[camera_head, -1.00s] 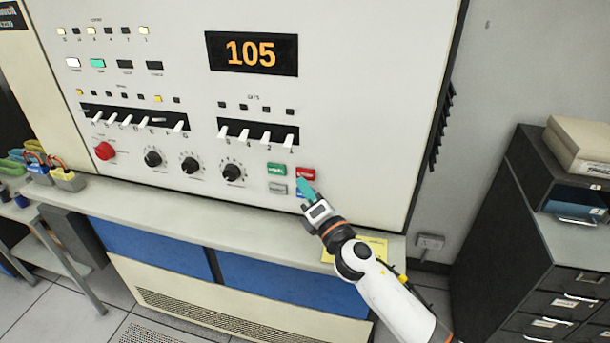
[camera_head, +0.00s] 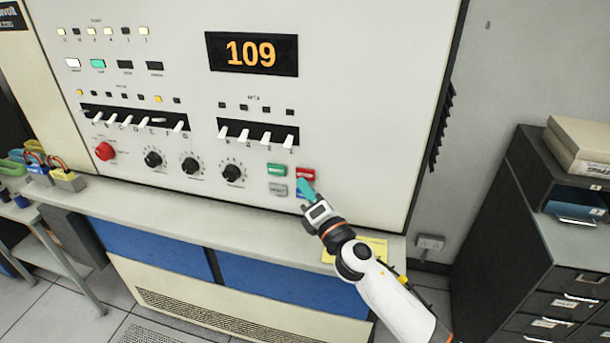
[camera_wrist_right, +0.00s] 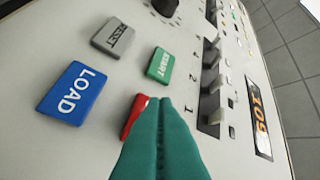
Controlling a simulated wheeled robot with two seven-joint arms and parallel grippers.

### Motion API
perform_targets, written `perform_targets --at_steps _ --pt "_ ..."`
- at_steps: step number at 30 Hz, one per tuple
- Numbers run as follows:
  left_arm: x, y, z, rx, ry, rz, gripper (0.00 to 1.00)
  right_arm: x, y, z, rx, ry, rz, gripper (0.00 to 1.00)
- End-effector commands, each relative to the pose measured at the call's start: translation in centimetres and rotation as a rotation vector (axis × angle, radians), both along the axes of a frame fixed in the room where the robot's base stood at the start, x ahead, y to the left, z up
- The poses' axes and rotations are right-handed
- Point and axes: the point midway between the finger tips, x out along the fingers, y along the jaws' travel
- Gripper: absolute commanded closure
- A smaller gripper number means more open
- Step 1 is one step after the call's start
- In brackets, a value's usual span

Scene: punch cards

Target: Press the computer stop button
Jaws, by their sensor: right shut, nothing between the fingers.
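The computer (camera_head: 350,120) is a large pale console with a display (camera_head: 252,54) reading 109. At its lower right is a cluster of a red button (camera_head: 306,174), a green button (camera_head: 277,170), a grey button (camera_head: 278,189) and a mostly hidden blue one. My right gripper (camera_head: 302,184) is shut and empty, its teal fingertips at the lower edge of the red button. In the right wrist view the fingertips (camera_wrist_right: 167,102) cover much of the red button (camera_wrist_right: 133,116); its label is hidden, and I cannot tell whether they touch. My left gripper is out of view.
A green START button (camera_wrist_right: 160,65), a grey button (camera_wrist_right: 113,38) and a blue LOAD button (camera_wrist_right: 71,93) surround the red one. Switches and knobs (camera_head: 232,173) lie to the left. A ledge (camera_head: 190,205) runs below. A dark filing cabinet (camera_head: 500,230) stands at right.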

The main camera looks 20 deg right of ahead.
Motion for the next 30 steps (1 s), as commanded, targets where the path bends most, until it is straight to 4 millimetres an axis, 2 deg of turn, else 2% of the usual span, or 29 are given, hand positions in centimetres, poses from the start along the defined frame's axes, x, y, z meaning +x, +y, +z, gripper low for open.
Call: perform_targets --at_steps 22,30 --pt "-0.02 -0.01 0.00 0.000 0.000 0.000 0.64 0.01 -0.01 0.01 0.000 0.000 0.000 1.00" --pt "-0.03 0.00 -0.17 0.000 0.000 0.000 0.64 0.64 -0.42 0.01 0.000 0.000 0.000 1.00"
